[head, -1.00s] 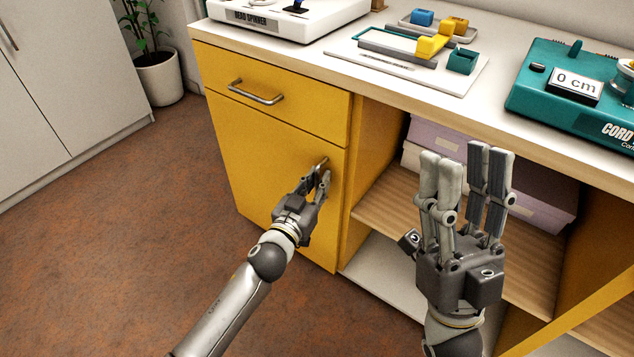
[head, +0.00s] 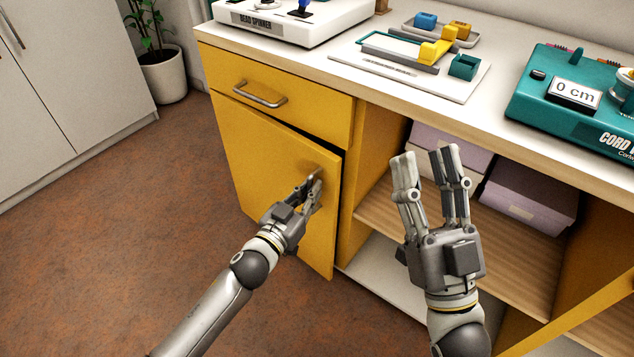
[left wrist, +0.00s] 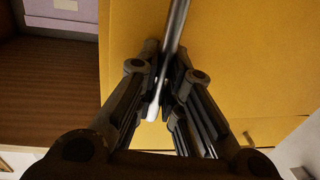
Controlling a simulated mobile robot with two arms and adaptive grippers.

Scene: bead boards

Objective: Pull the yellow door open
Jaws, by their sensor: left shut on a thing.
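The yellow door (head: 258,165) is the lower front panel of the yellow cabinet in the head view. It stands slightly ajar, with a dark gap along its top and right edge. My left gripper (head: 314,185) is shut on the metal door handle near the door's upper right corner. The left wrist view shows the handle (left wrist: 177,28) as a bar between the fingers of my left gripper (left wrist: 165,75); the door (left wrist: 235,70) lies behind it. My right gripper (head: 428,155) is open and empty, in front of the open shelves right of the door.
A shut yellow drawer (head: 285,98) with its own handle (head: 260,95) is above the door. Lilac boxes (head: 528,192) stand on the wooden shelf (head: 500,228). The countertop (head: 330,75) carries a bead spinner, trays and a teal device (head: 575,100). The floor (head: 130,230) left of the cabinet is clear.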

